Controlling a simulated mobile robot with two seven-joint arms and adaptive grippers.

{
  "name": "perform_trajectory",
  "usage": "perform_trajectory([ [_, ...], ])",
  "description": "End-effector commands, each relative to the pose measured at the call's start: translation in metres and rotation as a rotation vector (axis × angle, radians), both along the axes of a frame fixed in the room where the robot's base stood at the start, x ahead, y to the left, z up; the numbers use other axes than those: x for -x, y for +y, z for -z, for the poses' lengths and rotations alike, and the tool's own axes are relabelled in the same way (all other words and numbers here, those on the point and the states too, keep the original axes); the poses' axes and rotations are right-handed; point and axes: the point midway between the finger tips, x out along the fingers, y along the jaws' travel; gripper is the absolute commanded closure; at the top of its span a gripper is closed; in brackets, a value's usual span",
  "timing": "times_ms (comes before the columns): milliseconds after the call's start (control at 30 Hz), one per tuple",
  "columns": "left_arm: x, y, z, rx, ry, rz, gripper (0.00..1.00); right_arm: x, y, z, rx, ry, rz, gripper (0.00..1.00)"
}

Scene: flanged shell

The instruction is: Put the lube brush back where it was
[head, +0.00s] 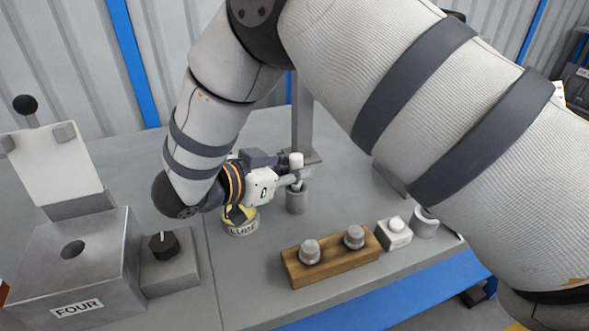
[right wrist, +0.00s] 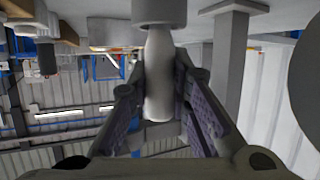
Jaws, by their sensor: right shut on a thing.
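My right gripper (head: 291,180) is shut on the lube brush (head: 296,160), whose pale handle stands upright above a grey cylindrical holder (head: 297,202). In the right wrist view, which looks upside down, the brush handle (right wrist: 158,85) lies between the two fingers of my right gripper (right wrist: 162,105). The holder (right wrist: 158,12) is at the handle's other end there. The bristle end is hidden, and I cannot tell how deep it sits in the holder. The lube pot (head: 241,229), labelled LUBE with a yellow inside, stands left of the holder, partly covered by my arm. My left gripper is not in view.
A wooden block (head: 334,262) with two grey metal pieces stands in front. A white button box (head: 394,233) and a grey cylinder (head: 426,223) are right of it. A knob box (head: 168,265) and a metal box labelled FOUR (head: 77,270) stand left. A grey post (head: 302,115) rises behind the holder.

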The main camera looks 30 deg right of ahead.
Motion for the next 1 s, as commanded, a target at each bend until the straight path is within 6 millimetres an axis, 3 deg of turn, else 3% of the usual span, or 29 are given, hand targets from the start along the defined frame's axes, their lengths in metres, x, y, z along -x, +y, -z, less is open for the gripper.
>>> perform_trajectory([
  [233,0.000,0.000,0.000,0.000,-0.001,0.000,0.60,0.000,0.000,0.002,0.000,-0.001,0.000,1.00],
  [267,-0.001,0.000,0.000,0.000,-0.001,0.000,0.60,0.000,0.000,0.002,0.000,-0.002,0.001,0.76],
  [333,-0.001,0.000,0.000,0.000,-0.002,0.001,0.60,0.000,0.000,0.001,0.000,-0.002,0.001,0.62],
  [667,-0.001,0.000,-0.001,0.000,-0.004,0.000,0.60,0.000,0.000,-0.004,0.000,-0.004,0.000,0.62],
  [767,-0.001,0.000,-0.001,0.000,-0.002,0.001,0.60,0.002,0.017,-0.008,-0.001,-0.004,-0.002,0.62],
  [1000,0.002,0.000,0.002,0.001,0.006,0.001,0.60,0.012,0.078,-0.030,0.000,-0.003,-0.002,0.62],
])
